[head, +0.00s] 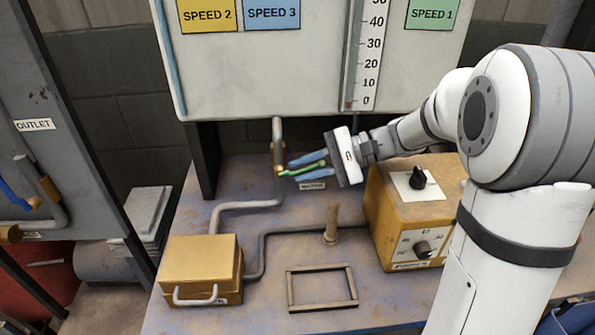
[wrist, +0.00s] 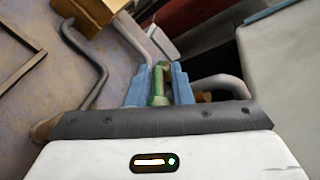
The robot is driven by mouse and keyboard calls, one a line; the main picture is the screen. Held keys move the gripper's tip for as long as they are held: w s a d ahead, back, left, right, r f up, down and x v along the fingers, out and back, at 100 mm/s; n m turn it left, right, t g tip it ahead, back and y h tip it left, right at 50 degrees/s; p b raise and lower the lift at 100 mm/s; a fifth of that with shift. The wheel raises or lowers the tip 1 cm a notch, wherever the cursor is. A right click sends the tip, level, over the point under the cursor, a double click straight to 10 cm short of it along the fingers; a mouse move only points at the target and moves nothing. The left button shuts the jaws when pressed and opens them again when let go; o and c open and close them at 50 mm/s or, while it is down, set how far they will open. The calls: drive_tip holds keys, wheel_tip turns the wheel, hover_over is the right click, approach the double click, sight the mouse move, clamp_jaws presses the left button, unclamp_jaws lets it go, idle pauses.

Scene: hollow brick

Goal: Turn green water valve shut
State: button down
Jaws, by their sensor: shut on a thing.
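The green water valve handle (head: 308,168) sticks out to the right from a brass valve body (head: 280,160) on a vertical grey pipe under the white panel. My gripper (head: 289,168) reaches in from the right with its blue fingers on either side of the handle. In the wrist view the green handle (wrist: 158,86) lies lengthwise between the blue fingers (wrist: 159,72), and my gripper is shut on it. The fingers and handle partly hide the valve body in the wrist view.
On the blue worn bench stand a yellow box with a handle (head: 201,270), a wooden peg (head: 331,228), an empty rectangular frame (head: 321,287) and an orange control box with knobs (head: 415,210). Grey pipes (head: 262,252) run along the bench. A grey cabinet (head: 60,130) stands left.

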idle(0.4)
drive_tip(key=c, duration=1.5)
unclamp_jaws()
drive_tip(key=v, duration=0.7)
drive_tip(key=shift+d, duration=0.4)
drive_tip(key=shift+c, duration=0.3)
